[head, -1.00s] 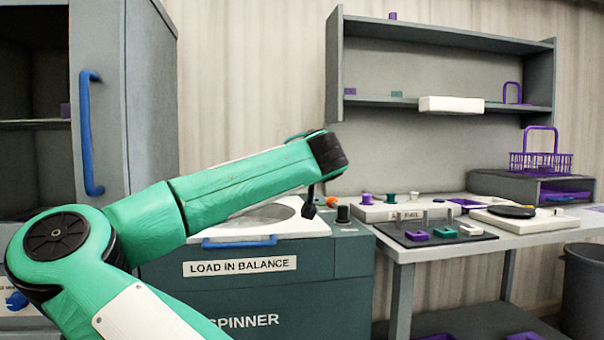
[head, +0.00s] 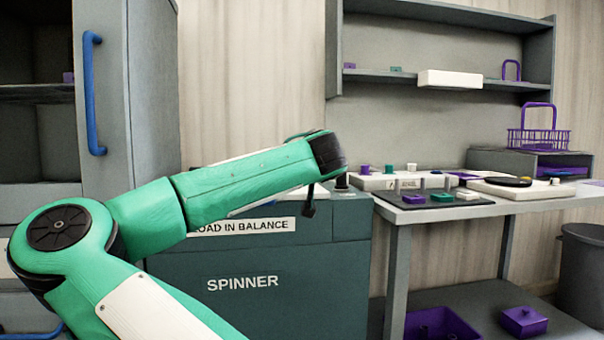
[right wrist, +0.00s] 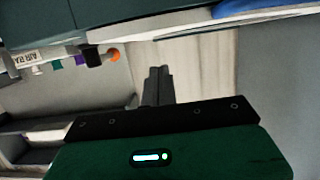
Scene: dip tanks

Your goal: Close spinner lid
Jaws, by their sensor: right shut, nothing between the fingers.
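The teal spinner (head: 250,282) stands left of the bench in the head view. My arm hides most of its white top (head: 285,208), so I cannot see whether the lid is open or shut. In the right wrist view, the teal body (right wrist: 60,18) runs along the top edge. A blue piece (right wrist: 255,6) at the top right may be the lid's handle. My right gripper (right wrist: 158,72) is shut and empty, apart from the spinner. In the head view its dark fingers (head: 309,203) point down by the spinner's right part. My left gripper is not in view.
A black knob (head: 343,183) stands at the spinner's right. An orange knob (right wrist: 115,55) shows in the wrist view. The bench (head: 400,218) with small blocks is close on the right. A tall cabinet (head: 155,90) with a blue handle (head: 93,95) stands left.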

